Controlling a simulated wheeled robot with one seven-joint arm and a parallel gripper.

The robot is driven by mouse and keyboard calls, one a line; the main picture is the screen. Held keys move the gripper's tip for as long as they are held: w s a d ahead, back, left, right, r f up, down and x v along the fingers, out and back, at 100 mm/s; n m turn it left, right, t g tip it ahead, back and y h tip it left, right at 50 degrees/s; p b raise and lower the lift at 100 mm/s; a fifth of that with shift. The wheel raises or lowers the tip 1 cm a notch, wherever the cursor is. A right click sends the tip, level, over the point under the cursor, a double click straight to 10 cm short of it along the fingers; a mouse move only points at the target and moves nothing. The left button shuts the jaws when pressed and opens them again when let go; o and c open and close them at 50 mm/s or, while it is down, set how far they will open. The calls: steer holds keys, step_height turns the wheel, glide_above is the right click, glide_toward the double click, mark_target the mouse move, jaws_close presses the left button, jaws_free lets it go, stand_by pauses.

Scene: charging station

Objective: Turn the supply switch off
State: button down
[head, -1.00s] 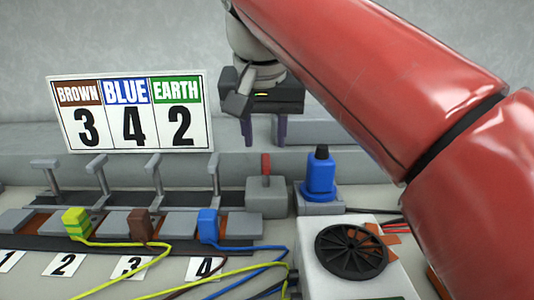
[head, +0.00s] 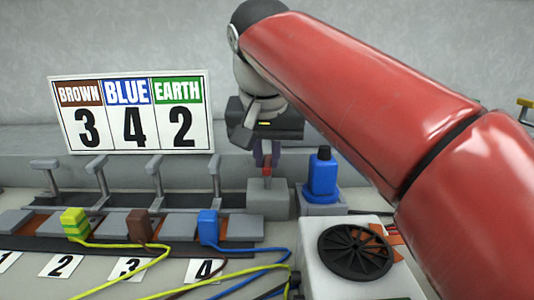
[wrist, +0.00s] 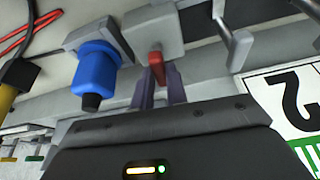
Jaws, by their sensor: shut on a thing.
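The supply switch (head: 267,204) is a grey box with a short red lever (head: 267,171) on top, right of the row of terminals. It also shows in the wrist view, with its grey box (wrist: 153,30) and red lever (wrist: 155,60). My gripper (head: 266,163) reaches it from behind and above, its purple fingers shut on the red lever. In the wrist view the fingertips (wrist: 157,72) lie at both sides of the lever. The fingers hide part of the lever, and its exact tilt is hard to tell.
A blue plug (head: 321,175) on a grey base stands close to the right of the switch. Terminals with raised grey levers and coloured wires (head: 142,225) are at left. A number sign (head: 131,113) stands behind them. A white box with a black fan (head: 355,252) is at front right.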

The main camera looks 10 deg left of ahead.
steer(key=shift+r+n, duration=0.1)
steer(key=shift+n, duration=0.2)
steer(key=shift+n+y+p, duration=0.3)
steer(key=c, duration=1.4)
jaws_free()
steer(key=p+v, duration=0.2)
steer(key=v, duration=0.5)
steer(key=shift+r, duration=0.25)
steer(key=shift+s, duration=0.15)
